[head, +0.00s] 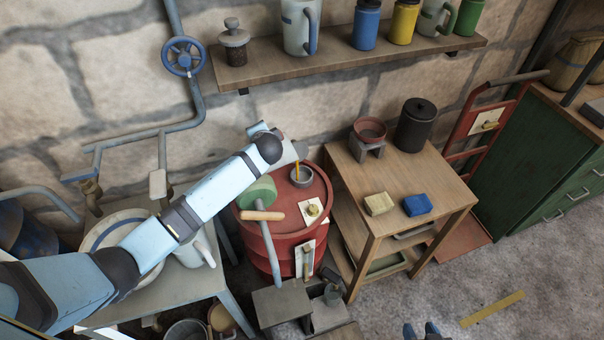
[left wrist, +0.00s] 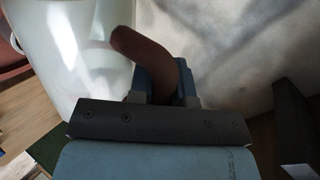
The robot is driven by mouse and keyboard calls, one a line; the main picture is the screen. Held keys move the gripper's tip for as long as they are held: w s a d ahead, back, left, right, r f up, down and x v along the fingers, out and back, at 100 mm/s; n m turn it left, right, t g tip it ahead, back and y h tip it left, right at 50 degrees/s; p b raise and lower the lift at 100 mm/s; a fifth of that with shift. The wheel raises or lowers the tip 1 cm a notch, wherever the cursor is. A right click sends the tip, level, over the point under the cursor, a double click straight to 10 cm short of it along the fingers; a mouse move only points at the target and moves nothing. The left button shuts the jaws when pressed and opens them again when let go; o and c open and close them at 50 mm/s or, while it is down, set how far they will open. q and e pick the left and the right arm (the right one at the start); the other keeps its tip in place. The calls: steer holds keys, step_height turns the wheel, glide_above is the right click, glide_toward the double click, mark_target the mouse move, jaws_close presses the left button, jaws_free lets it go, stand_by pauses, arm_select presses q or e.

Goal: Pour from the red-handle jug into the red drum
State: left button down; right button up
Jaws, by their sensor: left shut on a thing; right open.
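The red drum (head: 322,190) stands below the wall, with a grey-rimmed opening (head: 301,180) on its top. My left arm reaches over the drum. My left gripper (left wrist: 160,82) is shut on the red-brown handle (left wrist: 145,50) of a whitish jug (left wrist: 95,60). In the head view the jug (head: 290,153) is tilted above the opening, largely hidden behind my wrist. A thin amber stream (head: 297,168) runs from it down toward the opening. My right gripper (head: 422,330) is open and empty at the bottom edge, low over the floor.
A wooden table (head: 440,190) with sponges and a black canister stands to the right. A shelf (head: 350,60) of containers hangs above. The floor at lower right is mostly clear.

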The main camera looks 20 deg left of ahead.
arm_select(q)
steer(key=shift+w+d+p, duration=0.3)
steer(key=shift+w+d, duration=0.15)
steer(key=shift+d, duration=0.05)
steer(key=shift+w+d+m+g, duration=0.15)
steer(key=shift+d+m+g, duration=0.1)
steer(key=shift+m+g, duration=0.05)
steer(key=shift+w+d+f+y, duration=0.3)
steer(key=shift+f+y, duration=0.1)
steer(key=shift+y, duration=0.1)
